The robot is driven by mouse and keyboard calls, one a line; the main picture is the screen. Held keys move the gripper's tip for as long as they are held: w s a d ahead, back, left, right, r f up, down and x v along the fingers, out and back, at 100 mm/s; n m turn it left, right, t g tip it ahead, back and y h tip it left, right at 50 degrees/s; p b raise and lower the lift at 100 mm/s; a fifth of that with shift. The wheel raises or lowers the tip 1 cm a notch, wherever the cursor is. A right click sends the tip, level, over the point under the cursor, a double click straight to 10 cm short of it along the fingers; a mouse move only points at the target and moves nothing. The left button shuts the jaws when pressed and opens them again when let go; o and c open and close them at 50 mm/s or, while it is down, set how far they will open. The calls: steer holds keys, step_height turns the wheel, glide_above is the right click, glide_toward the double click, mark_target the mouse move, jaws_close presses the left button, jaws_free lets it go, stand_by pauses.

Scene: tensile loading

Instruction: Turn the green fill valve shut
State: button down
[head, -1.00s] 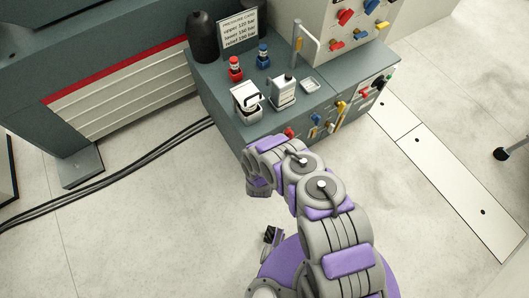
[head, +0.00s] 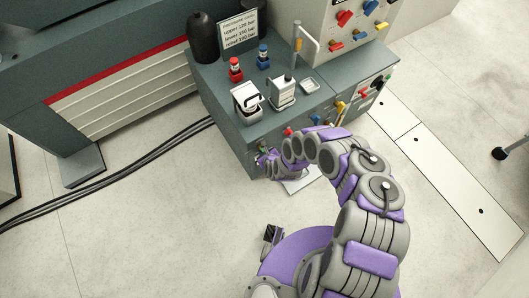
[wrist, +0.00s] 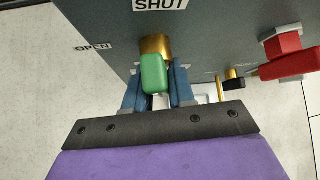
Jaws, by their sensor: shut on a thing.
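The green fill valve handle (wrist: 154,75) sits on a brass stem (wrist: 155,46) on the front of the grey cabinet. In the wrist view my gripper (wrist: 156,92) has one blue-grey finger on each side of the handle and is shut on it. The handle's free end points down toward my gripper.
A red valve handle (wrist: 288,66) and a black-tipped brass lever (wrist: 234,82) are to the right of the green one. On the cabinet top stand red (head: 235,70) and blue (head: 263,54) bottles and a pressure sign (head: 239,32). Black cables (head: 130,166) run across the floor at left.

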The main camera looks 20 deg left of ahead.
steer(key=shift+f+m+g+y+b, duration=0.15)
steer(key=shift+m+g+y+b, duration=0.35)
steer(key=shift+g+b, duration=0.15)
steer(key=shift+s+g, duration=0.15)
steer(key=shift+g, duration=0.1)
steer(key=c, duration=1)
jaws_free()
steer(key=shift+c, duration=0.2)
steer(key=shift+d+r, duration=0.1)
steer(key=shift+r, duration=0.15)
steer(key=p+v, duration=1)
steer(key=v, duration=0.6)
steer(key=shift+d+r+p, duration=0.2)
steer(key=shift+d+p, duration=0.15)
steer(key=shift+d, duration=0.1)
